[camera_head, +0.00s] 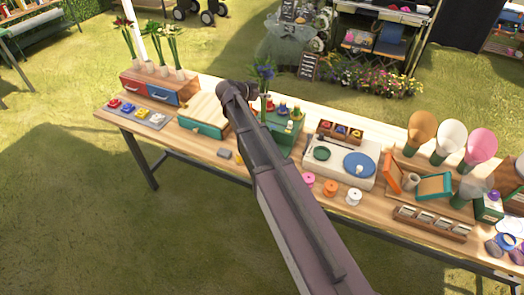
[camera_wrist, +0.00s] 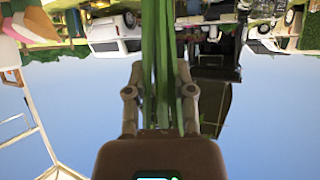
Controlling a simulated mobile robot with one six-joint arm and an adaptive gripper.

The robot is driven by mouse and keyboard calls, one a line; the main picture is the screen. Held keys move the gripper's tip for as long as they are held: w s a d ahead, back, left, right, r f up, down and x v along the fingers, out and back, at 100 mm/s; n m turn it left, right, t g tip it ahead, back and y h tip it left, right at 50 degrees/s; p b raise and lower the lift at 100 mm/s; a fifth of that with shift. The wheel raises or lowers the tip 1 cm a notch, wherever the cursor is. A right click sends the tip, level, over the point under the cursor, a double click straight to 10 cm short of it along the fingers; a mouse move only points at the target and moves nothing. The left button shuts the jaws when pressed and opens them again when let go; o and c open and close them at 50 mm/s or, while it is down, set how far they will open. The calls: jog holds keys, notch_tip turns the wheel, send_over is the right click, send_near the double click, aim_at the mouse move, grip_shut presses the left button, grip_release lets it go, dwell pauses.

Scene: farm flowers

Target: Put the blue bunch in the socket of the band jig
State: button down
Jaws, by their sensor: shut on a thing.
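The blue bunch (camera_head: 264,73) shows in the head view just right of the end of my arm, its blue heads up and green leaves below. In the wrist view its green stems (camera_wrist: 150,45) run between the fingers of my gripper (camera_wrist: 161,75), which is shut on them. In the head view my arm hides most of the gripper. Behind and below the bunch stands a green box (camera_head: 284,128) with small coloured pieces on top. I cannot tell for sure which fixture is the band jig, nor whether the stems touch anything.
On the table, a white board (camera_head: 335,178) with round green and blue parts lies to the right, with ribbon spools (camera_head: 331,187) in front. Paper cones (camera_head: 451,136) stand further right. A wooden-topped box (camera_head: 203,116) and flower vases (camera_head: 163,70) are at left.

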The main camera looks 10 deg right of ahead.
aim_at(263, 117)
jog(key=shift+a+f+b, duration=0.1)
jog(key=shift+f+b, duration=0.45)
jog(key=shift+f, duration=0.35)
notch_tip(263, 117, down, 6)
jog(key=b, duration=0.6)
jog(key=shift+f, duration=0.1)
jog(key=shift+f+b, duration=1.9)
jog(key=shift+b, duration=0.1)
jog(key=shift+f, duration=0.15)
jog(key=shift+c, duration=2.3)
grip_release()
jog(key=shift+r, duration=0.25)
